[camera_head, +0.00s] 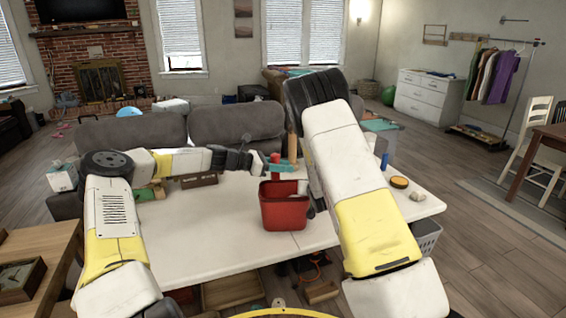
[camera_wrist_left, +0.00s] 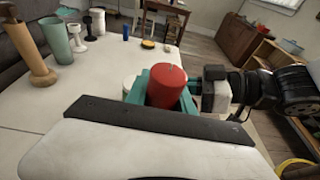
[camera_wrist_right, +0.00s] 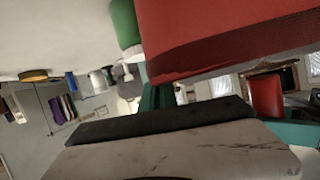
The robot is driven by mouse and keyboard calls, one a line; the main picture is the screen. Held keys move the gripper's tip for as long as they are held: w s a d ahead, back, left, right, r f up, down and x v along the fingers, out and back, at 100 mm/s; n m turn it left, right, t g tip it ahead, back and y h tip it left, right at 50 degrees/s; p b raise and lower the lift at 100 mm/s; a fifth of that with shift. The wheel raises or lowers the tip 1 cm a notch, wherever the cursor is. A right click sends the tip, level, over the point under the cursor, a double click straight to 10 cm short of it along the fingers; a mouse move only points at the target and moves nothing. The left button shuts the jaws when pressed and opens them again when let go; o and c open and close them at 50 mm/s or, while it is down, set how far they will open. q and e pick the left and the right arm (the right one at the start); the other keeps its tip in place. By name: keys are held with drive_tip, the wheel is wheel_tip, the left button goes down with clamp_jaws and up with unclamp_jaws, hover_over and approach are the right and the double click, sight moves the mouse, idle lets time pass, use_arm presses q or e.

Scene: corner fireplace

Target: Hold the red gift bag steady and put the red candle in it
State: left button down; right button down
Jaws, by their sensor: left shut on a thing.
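The red gift bag (camera_head: 284,210) stands upright and open on the white table. My left gripper (camera_head: 276,169) is shut on the red candle (camera_head: 275,157), which shows just above the bag's far rim in the head view. In the left wrist view the candle (camera_wrist_left: 167,86) sits between teal fingers. In the right wrist view, which is upside down, the bag (camera_wrist_right: 230,30) fills the top, close to a teal finger of my right gripper (camera_wrist_right: 155,98). The bag hides much of that gripper, so its grip on the rim is unclear.
The white table (camera_head: 220,235) also bears a yellow disc (camera_head: 399,182), a small blue cup (camera_head: 384,160) and a brown tray (camera_head: 198,180). A teal cup (camera_wrist_left: 55,40) and a wooden mill (camera_wrist_left: 30,45) stand towards the sofa (camera_head: 235,125). The table front left of the bag is clear.

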sight(280, 192)
use_arm(q)
drive_tip(key=shift+s+a+r+m+g+h, duration=0.15)
drive_tip(key=shift+s+a+m+g, duration=0.25)
drive_tip(key=shift+s+m+g, duration=0.45)
drive_tip(key=shift+s+a+f+m+g+h, duration=0.1)
drive_tip(key=shift+s+a+m+g+h, duration=0.25)
drive_tip(key=shift+m+g, duration=0.5)
drive_tip(key=shift+r+g, duration=0.1)
drive_tip(key=shift+g, duration=0.2)
drive_tip(key=shift+s+f, duration=0.1)
drive_tip(key=shift+f, duration=3.4)
drive_tip(key=shift+f, duration=0.85)
drive_tip(key=shift+f, duration=0.4)
